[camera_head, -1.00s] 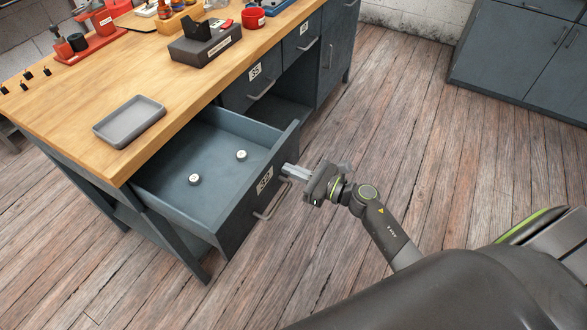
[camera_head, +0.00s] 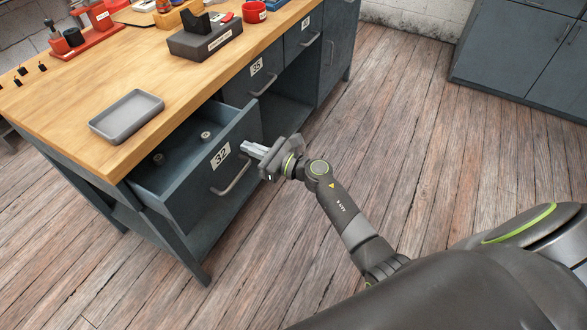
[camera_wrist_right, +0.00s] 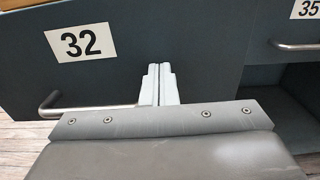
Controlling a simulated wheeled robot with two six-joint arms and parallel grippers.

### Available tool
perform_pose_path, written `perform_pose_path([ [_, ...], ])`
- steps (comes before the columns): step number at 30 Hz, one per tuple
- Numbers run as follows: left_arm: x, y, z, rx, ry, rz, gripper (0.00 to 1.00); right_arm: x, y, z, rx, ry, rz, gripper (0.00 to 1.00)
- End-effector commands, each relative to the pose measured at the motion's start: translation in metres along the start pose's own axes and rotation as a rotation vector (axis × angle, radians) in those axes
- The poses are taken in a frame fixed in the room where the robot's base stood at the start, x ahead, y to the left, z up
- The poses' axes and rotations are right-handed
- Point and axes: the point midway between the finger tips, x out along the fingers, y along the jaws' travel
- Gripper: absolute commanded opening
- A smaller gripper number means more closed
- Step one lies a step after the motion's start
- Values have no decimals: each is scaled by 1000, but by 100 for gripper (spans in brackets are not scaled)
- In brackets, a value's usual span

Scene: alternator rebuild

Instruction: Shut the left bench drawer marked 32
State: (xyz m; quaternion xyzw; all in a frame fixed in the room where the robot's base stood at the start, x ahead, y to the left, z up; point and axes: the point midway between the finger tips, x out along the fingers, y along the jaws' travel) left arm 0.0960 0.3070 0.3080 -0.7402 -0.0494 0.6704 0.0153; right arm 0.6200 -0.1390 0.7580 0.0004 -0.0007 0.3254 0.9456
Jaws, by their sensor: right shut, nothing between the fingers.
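The left bench drawer marked 32 (camera_head: 185,198) is partly open and sticks out from the front of the bench. Its label and bar handle (camera_head: 232,178) face me; the label also shows in the right wrist view (camera_wrist_right: 81,43). Two small round metal parts lie inside, one of them the nearer round part (camera_head: 206,135). My right gripper (camera_head: 250,149) is shut and empty, its fingertips at the drawer front, right of the label and above the handle. In the right wrist view its closed fingers (camera_wrist_right: 157,82) point at the front panel; contact looks likely but is hard to confirm. My left gripper is not in view.
The wooden bench top (camera_head: 100,80) carries a grey tray (camera_head: 127,115), a dark block holder (camera_head: 206,38) and a red cup (camera_head: 254,12). The drawer marked 35 (camera_head: 254,78) is closed. Open floor (camera_head: 430,170) lies right of the bench.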

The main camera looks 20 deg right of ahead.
Motion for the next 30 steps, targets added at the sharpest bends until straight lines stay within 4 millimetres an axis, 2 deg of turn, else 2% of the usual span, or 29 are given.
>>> perform_pose_path([
  [1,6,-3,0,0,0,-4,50,14,0,-3,0,-4,1,0],
  [6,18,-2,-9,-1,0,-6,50,55,1,-4,0,-3,2,0],
  [12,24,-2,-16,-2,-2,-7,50,86,0,-3,0,-1,1,0],
  [18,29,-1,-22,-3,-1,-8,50,108,0,-3,-1,0,1,0],
  [21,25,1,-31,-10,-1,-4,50,116,0,-2,-1,1,1,0],
  [30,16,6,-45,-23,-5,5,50,128,0,-1,0,0,-1,0],
])
